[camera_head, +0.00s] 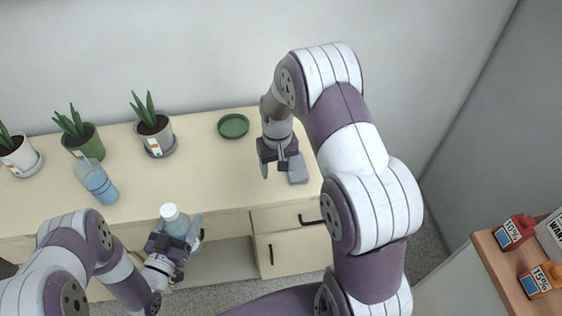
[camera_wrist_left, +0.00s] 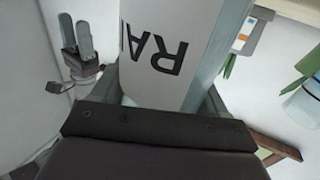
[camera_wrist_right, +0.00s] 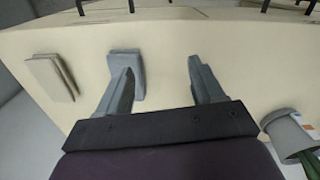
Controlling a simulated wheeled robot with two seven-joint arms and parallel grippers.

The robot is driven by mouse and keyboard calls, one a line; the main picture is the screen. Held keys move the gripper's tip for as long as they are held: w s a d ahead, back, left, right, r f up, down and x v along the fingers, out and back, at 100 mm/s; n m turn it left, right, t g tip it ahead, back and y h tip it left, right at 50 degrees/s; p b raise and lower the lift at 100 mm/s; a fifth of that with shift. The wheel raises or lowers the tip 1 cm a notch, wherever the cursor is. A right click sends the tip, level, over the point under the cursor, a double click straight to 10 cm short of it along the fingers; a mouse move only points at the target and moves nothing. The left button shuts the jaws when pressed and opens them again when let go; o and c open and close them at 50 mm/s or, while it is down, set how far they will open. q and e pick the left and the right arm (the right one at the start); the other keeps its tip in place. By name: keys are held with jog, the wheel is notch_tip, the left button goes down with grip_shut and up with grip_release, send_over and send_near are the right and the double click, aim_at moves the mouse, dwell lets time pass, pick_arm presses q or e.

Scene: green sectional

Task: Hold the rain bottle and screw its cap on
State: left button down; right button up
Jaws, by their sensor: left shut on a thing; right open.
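My left gripper (camera_head: 178,242) is shut on the rain bottle (camera_head: 177,225), a pale blue bottle held roughly upright in front of the counter edge. In the left wrist view the bottle's white label (camera_wrist_left: 165,50) shows the start of its name, partly cut off by the frame. A white round cap (camera_head: 169,211) sits on top of the bottle; I cannot tell how tight it is. My right gripper (camera_head: 277,168) is open and empty, pointing down over the right part of the counter. Its two fingers stand apart in the right wrist view (camera_wrist_right: 165,85).
The cream counter (camera_head: 215,175) carries potted plants (camera_head: 154,130), a green dish (camera_head: 233,125) and another blue bottle (camera_head: 97,182). A grey block (camera_head: 298,169) lies close beside my right gripper. The counter's middle is clear.

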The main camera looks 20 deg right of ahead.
jog(key=shift+d+r, duration=0.5)
jog(key=s+a+r+n+t, duration=0.15)
jog(key=s+a+r, duration=0.35)
jog(key=r, duration=0.5)
jog(key=s+a, duration=0.1)
jog(key=s, duration=1)
jog(key=shift+f, duration=0.35)
jog(key=shift+s, duration=0.1)
